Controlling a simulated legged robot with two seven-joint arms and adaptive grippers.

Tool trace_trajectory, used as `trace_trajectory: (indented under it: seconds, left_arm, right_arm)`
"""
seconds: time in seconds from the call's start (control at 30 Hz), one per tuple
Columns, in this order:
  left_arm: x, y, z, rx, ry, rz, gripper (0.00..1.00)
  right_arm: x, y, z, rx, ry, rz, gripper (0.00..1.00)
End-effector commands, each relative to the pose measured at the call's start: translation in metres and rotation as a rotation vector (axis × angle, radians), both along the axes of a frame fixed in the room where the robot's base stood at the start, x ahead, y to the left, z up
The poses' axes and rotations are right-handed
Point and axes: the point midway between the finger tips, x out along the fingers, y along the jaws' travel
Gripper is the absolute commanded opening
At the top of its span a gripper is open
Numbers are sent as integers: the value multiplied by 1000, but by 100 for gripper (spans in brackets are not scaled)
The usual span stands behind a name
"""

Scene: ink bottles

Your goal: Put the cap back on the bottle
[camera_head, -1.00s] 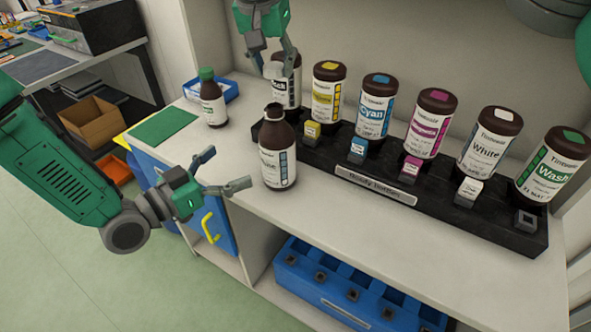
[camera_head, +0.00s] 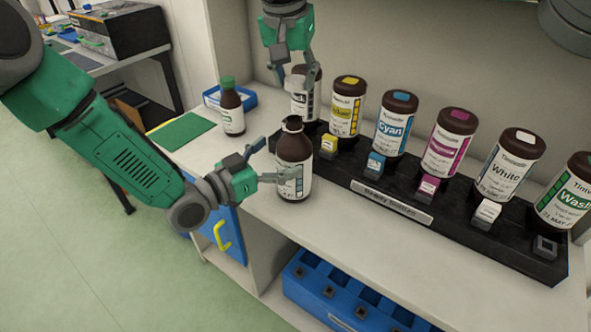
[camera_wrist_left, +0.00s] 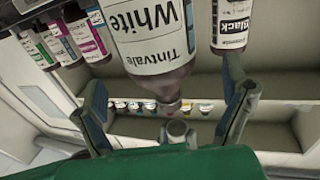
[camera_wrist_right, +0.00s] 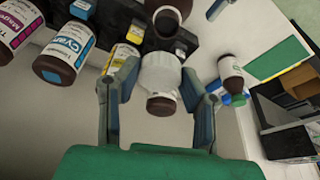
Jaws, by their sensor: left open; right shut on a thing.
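A brown bottle (camera_head: 293,155) with a dark open neck and a white label stands upright on the bench, in front of the rack's left end. My left gripper (camera_head: 278,166) is open at it, one finger across its near side; I cannot tell whether they touch. In the left wrist view a large bottle labelled White (camera_wrist_left: 155,45) fills the space beyond the fingers. My right gripper (camera_head: 299,82) is shut on a pale ribbed cap (camera_wrist_right: 160,74), above and behind the open bottle. The cap covers part of a rack bottle behind it.
A black rack (camera_head: 470,232) holds several labelled ink bottles at the back. A small green-capped bottle (camera_head: 232,108), a blue tray (camera_head: 212,100) and a green mat (camera_head: 183,131) are on the left. A blue bin (camera_head: 300,290) sits below; the bench front is clear.

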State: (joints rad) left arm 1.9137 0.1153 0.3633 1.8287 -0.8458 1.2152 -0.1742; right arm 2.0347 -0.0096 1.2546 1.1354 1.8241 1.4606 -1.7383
Motion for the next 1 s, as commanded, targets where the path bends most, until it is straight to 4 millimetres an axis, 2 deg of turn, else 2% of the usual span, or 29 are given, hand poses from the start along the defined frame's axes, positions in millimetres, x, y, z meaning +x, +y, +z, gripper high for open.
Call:
trace_trajectory:
  seconds: [0.1,0.3,0.67,0.7,0.77,0.9,1.0]
  left_arm:
    - [12,-15,0,-1,-1,0,92]
    - [24,-30,0,-1,0,0,92]
    - [27,-33,0,-1,0,1,92]
    - [27,-33,0,-1,0,1,85]
    - [27,-33,0,-1,0,1,64]
    - [27,-33,0,-1,1,1,16]
    - [27,-33,0,0,0,1,16]
  right_arm:
    - [0,0,0,0,0,0,23]
    - [0,0,0,1,0,0,23]
    - [0,0,0,0,-1,0,23]
    - [0,0,0,0,-1,0,23]
    - [0,0,0,0,0,0,23]
    - [0,0,0,0,0,0,23]
    - [0,0,-1,0,0,1,23]
